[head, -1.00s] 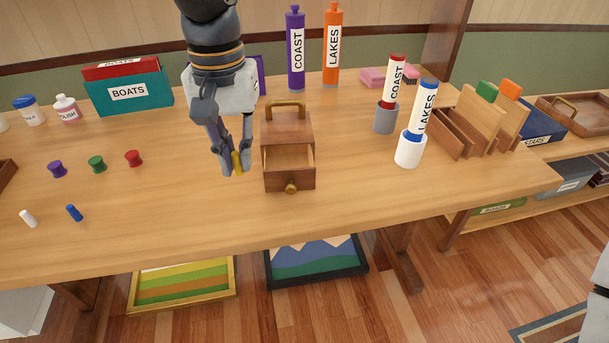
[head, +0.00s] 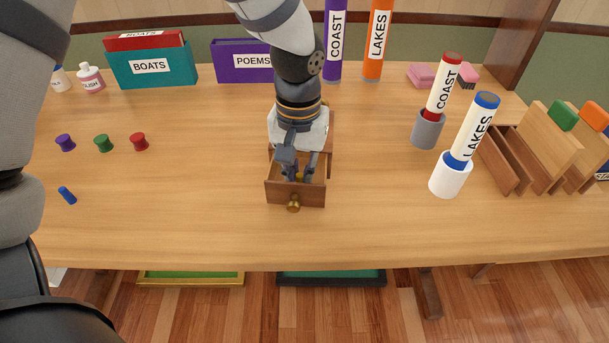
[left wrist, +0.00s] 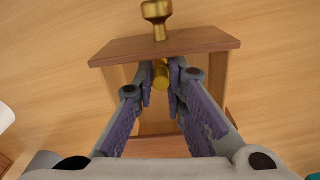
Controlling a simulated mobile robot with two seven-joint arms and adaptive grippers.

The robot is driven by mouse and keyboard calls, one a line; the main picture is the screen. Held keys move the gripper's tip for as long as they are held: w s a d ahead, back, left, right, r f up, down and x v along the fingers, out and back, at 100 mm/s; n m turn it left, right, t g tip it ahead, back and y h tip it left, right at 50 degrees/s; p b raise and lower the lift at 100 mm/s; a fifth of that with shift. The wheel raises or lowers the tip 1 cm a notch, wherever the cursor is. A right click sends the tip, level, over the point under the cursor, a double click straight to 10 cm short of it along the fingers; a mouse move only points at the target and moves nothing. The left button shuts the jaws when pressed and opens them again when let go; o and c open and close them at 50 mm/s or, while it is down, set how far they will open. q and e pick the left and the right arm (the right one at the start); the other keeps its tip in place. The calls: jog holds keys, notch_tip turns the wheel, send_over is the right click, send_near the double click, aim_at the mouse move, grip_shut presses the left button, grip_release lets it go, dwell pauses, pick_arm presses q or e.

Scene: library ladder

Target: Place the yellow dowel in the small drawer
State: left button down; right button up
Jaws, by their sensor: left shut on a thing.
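The small drawer (head: 283,194) is pulled open from its little wooden cabinet (head: 331,150), with a brass knob on its front; the drawer front also shows in the left wrist view (left wrist: 200,42). My left gripper (head: 298,176) points down over the open drawer, its fingertips at or within the drawer opening. In the left wrist view the gripper (left wrist: 160,78) is shut on the yellow dowel (left wrist: 160,73), just behind the drawer front. I cannot tell whether the dowel touches the drawer floor. My arm hides most of the cabinet. My right gripper is out of view.
A blue peg (head: 67,195) and purple, green and red spools (head: 139,142) lie at the left. White and grey cups (head: 450,178) with labelled tubes stand right of the drawer. Boxes labelled BOATS (head: 155,68) and POEMS (head: 240,62) are behind. Bare tabletop lies in front.

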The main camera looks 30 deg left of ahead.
aim_at(298, 176)
pick_arm(q)
jog(key=shift+s+f, duration=0.35)
jog(key=shift+s, duration=0.1)
jog(key=shift+r, duration=0.25)
jog(key=shift+w+f, duration=0.2)
jog(key=shift+w, duration=0.15)
jog(key=c, duration=1.6)
grip_release()
jog(key=shift+s, duration=0.1)
jog(key=shift+c, duration=0.2)
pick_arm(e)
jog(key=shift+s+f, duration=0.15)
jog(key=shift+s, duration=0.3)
pick_arm(q)
jog(key=shift+r, duration=0.1)
